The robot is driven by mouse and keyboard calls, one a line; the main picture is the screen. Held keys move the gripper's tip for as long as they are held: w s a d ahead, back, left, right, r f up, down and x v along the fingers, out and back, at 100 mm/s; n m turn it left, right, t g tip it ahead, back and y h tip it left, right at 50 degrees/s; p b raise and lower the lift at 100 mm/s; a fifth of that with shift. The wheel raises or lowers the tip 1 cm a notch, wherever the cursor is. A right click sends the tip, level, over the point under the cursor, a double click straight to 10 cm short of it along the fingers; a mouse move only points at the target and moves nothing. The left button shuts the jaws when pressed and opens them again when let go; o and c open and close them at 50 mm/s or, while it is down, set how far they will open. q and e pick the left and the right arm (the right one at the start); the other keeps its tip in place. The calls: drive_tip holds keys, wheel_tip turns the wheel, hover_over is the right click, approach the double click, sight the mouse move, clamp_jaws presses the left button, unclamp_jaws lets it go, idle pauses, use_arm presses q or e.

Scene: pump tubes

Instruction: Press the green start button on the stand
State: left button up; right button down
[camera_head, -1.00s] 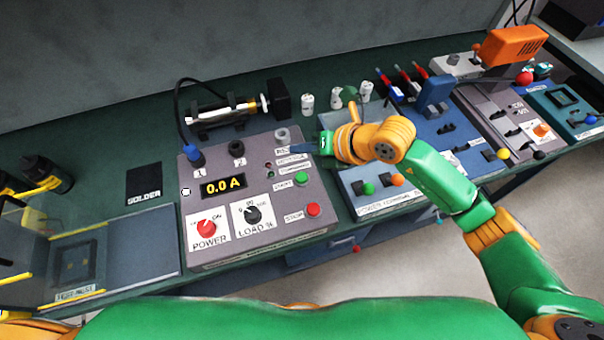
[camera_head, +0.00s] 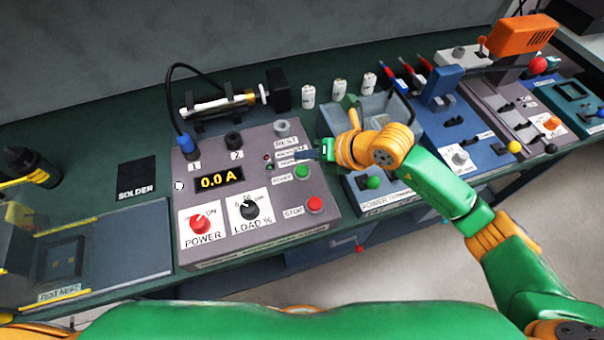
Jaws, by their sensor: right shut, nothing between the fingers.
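The green start button (camera_head: 302,171) is a round cap on the right side of the grey stand (camera_head: 262,232). A red stop button (camera_head: 315,205) sits below it. My right gripper (camera_head: 304,155) is shut and empty, its fingers pointing left over the stand's right edge. In the picture its tips are just above the green button, over the small labels; the button is uncovered. I see a gap between tips and button in the picture, but cannot tell their height. My left gripper is not in view.
The stand also has a 0.0 A display (camera_head: 218,180), a red power knob (camera_head: 200,224), a load knob (camera_head: 249,210) and a blue plug (camera_head: 186,147) with a black cable. A motor-like rig (camera_head: 215,105) lies behind. Other stations, including a blue one (camera_head: 470,128), crowd the right.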

sight(297, 168)
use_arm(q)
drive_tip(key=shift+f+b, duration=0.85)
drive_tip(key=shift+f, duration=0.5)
use_arm(e)
drive_tip(key=shift+f, duration=1.5)
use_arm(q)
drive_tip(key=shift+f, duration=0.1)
use_arm(e)
drive_tip(key=shift+f, duration=0.1)
use_arm(q)
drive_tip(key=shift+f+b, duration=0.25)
drive_tip(key=shift+b, duration=0.15)
use_arm(e)
drive_tip(key=shift+f, duration=0.3)
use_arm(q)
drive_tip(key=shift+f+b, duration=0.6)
use_arm(e)
drive_tip(key=shift+f, duration=0.65)
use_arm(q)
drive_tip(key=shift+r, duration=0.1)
use_arm(e)
drive_tip(key=shift+r, duration=0.1)
use_arm(q)
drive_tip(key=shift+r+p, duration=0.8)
drive_tip(key=shift+p, duration=0.1)
use_arm(e)
drive_tip(key=shift+r, duration=0.95)
